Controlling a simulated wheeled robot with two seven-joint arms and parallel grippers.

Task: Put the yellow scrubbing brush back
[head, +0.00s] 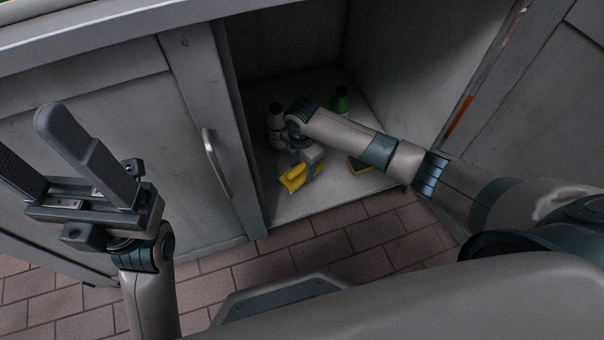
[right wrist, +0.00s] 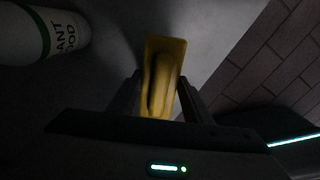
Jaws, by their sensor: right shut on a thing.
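The yellow scrubbing brush (head: 294,177) is inside the open cabinet, near the front edge of its floor. My right gripper (head: 306,165) reaches into the cabinet and is shut on the brush. In the right wrist view the brush (right wrist: 163,75) stands out between the two fingers of my right gripper (right wrist: 158,100). Whether the brush touches the cabinet floor I cannot tell. My left gripper (head: 85,150) is open and empty, with its fingers apart, in front of the closed cabinet door.
The cabinet floor (head: 290,211) also holds a white bottle (head: 276,125), a green bottle (head: 341,101) and a yellow-green item (head: 359,165) partly hidden by my right arm. The white bottle also shows in the right wrist view (right wrist: 30,33). A closed door with a handle (head: 215,162) is left of the opening.

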